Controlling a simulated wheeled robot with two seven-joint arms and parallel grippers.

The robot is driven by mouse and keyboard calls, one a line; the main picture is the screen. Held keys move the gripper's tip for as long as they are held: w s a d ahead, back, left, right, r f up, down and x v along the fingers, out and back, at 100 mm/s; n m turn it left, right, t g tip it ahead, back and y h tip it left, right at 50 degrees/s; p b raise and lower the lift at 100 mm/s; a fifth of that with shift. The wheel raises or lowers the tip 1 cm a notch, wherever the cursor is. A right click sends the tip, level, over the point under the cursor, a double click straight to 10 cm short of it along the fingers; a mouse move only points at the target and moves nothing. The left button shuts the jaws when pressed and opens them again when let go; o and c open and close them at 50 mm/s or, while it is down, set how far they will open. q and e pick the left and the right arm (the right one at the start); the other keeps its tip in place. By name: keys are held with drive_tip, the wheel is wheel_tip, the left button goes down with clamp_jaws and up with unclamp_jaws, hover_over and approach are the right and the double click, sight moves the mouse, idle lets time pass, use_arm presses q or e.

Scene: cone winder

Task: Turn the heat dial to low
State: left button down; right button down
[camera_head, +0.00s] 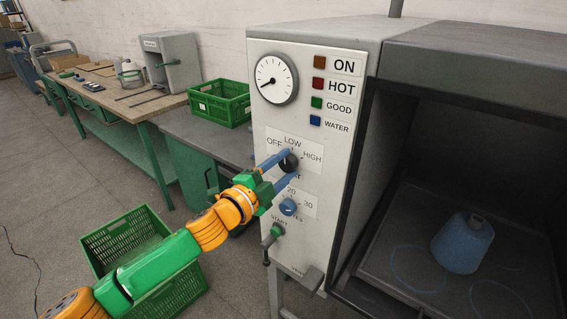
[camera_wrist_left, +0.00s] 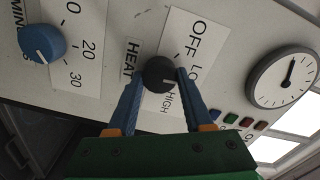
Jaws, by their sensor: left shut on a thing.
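The heat dial (camera_head: 289,163) is a black knob on the white front panel, below the words OFF, LOW and HIGH. My left gripper (camera_head: 284,164) reaches it from the lower left, with its blue fingers on either side of the knob. In the left wrist view the heat dial (camera_wrist_left: 159,72) sits between the two fingertips of my left gripper (camera_wrist_left: 160,78), which is shut on it. A pale mark shows on the knob near its LOW and HIGH side; I cannot tell exactly where it points. My right gripper is not in view.
The blue minutes dial (camera_head: 288,207) and a green start button (camera_head: 277,230) are below. A round gauge (camera_head: 275,79) is above. A green crate (camera_head: 110,238) stands on the floor, another (camera_head: 220,107) on the bench.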

use_arm(q)
drive_tip(key=shift+m, duration=0.6)
drive_tip(key=shift+c, duration=1.5)
unclamp_jaws()
drive_tip(key=b+v, duration=0.1)
drive_tip(key=v, duration=0.6)
drive_tip(key=shift+b, duration=0.35)
drive_tip(key=shift+f, duration=0.1)
